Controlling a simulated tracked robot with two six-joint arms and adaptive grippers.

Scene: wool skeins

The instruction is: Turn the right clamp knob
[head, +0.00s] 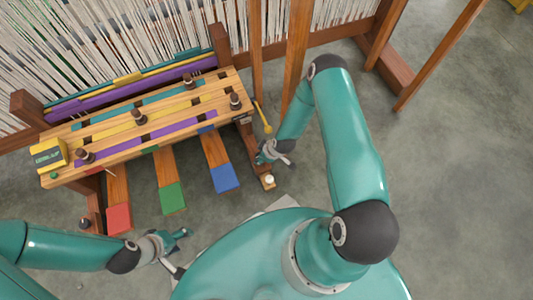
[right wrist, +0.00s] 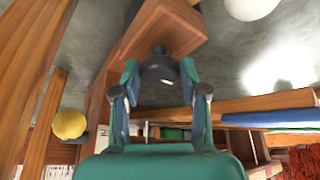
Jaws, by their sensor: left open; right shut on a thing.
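The right clamp knob (right wrist: 160,66) is a dark round knob by the end of a wooden beam in the right wrist view. My right gripper (right wrist: 158,80) is shut on it, with one finger on each side. In the head view my right gripper (head: 268,153) is at the right end of the loom bench (head: 150,122), and it hides the knob there. A matching dark left clamp knob (head: 85,223) shows at the bench's lower left. My left gripper (head: 184,252) is open and empty, above the floor in front of the pedals.
Red (head: 119,219), green (head: 172,197) and blue (head: 224,178) pedals stick out from the bench. A white ball (head: 270,180) sits close to my right gripper, and a yellow-ended stick (head: 267,129) is just behind.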

